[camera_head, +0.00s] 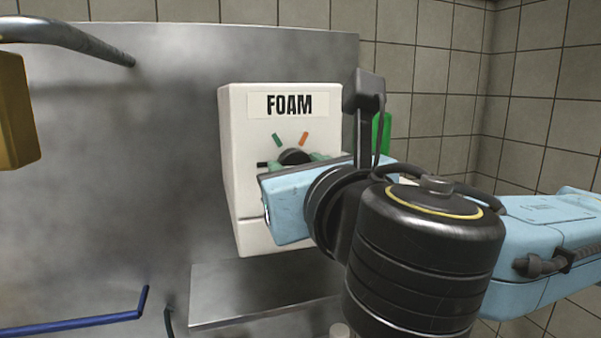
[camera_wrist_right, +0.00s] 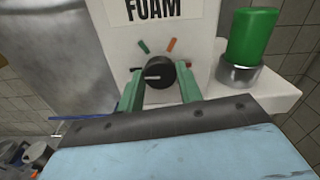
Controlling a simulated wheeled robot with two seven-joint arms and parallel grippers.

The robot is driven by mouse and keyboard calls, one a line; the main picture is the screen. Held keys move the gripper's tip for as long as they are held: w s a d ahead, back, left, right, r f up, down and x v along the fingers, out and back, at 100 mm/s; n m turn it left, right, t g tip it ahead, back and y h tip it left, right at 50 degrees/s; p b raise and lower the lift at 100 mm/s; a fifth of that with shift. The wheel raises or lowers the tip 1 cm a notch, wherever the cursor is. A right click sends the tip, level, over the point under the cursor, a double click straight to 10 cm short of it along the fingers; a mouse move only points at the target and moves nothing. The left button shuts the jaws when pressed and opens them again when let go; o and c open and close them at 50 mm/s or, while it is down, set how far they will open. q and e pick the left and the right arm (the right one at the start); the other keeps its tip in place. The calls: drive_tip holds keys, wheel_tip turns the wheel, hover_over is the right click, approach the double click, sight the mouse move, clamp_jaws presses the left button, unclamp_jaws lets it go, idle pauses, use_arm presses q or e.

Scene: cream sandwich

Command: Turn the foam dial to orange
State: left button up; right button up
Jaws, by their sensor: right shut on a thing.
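The foam dial (camera_head: 294,156) is a black round knob on the front of a white box (camera_head: 235,130) labelled FOAM. In the right wrist view the dial (camera_wrist_right: 160,71) has a white line pointing left, towards a black mark (camera_wrist_right: 135,69). A green mark (camera_wrist_right: 144,47) is at upper left and an orange mark (camera_wrist_right: 172,44) at upper right. My right gripper (camera_wrist_right: 160,84) has its green fingers on either side of the dial, shut on it. In the head view the gripper (camera_head: 298,160) partly hides the dial. My left gripper is not in view.
A green cylinder (camera_wrist_right: 251,38) on a metal base stands right of the box. A steel ledge (camera_head: 240,308) lies below it. A grey rail (camera_head: 75,37), a yellow object (camera_head: 17,110) and a blue bar (camera_head: 80,325) are at the left.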

drive_tip(key=m+b, duration=1.4)
drive_tip(key=m, duration=0.9)
drive_tip(key=shift+f, duration=0.1)
idle(0.4)
drive_tip(key=o, duration=1)
drive_tip(key=shift+d, duration=0.1)
